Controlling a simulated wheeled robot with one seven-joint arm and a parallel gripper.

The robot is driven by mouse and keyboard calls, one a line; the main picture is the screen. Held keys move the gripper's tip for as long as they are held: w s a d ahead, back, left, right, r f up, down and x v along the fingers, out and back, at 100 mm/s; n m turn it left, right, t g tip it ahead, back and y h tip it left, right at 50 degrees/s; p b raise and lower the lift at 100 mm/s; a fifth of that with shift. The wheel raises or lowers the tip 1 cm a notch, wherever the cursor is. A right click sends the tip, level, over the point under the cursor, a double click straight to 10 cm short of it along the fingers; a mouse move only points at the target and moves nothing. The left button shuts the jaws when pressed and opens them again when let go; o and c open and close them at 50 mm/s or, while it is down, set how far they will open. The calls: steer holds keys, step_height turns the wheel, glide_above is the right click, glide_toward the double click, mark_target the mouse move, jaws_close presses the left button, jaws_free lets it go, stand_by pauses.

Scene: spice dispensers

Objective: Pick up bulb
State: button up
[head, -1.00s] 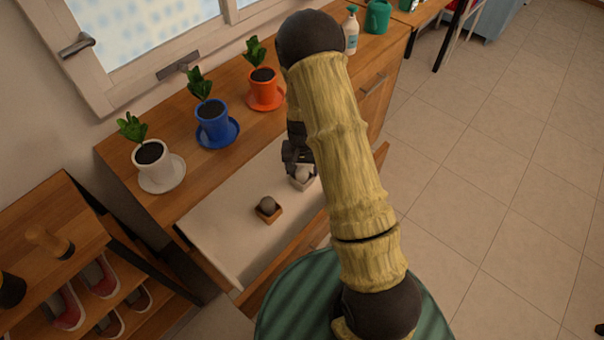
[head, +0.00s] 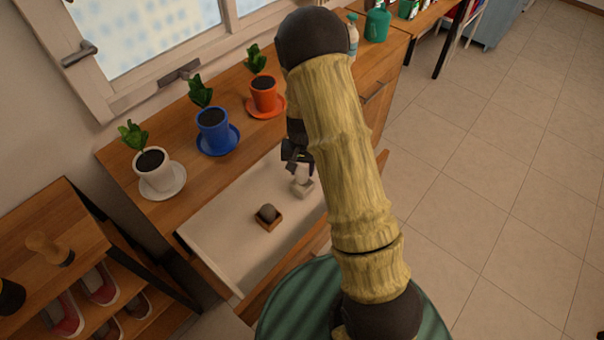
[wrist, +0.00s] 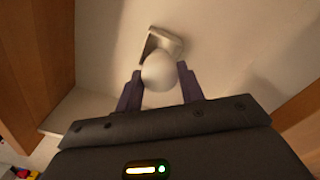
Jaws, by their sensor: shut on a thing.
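A pale round bulb (wrist: 158,71) sits between the two fingertips of my gripper (wrist: 160,82) in the wrist view, and the gripper is shut on it. In the head view my gripper (head: 297,163) is over the open drawer, with the white bulb (head: 302,174) just below the fingers. A small white square holder (head: 303,188) lies under the bulb on the drawer floor; it also shows behind the bulb in the wrist view (wrist: 165,41). A second, darker grey bulb (head: 267,211) sits in a small brown wooden holder (head: 270,224) to the left.
The drawer's pale floor (head: 235,235) is otherwise clear. Its wooden walls enclose the gripper. White (head: 157,174), blue (head: 214,131) and orange (head: 264,97) plant pots stand on the cabinet top. A shoe rack (head: 60,220) stands at the left.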

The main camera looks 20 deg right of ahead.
mark_target(304, 173)
step_height(304, 173, up, 6)
steer(key=shift+r, duration=0.2)
stand_by(0.5)
step_height(304, 173, up, 17)
steer(key=s+n+p, duration=0.2)
steer(key=n+p, duration=0.2)
steer(key=p, duration=2.6)
steer(key=shift+f, duration=0.2)
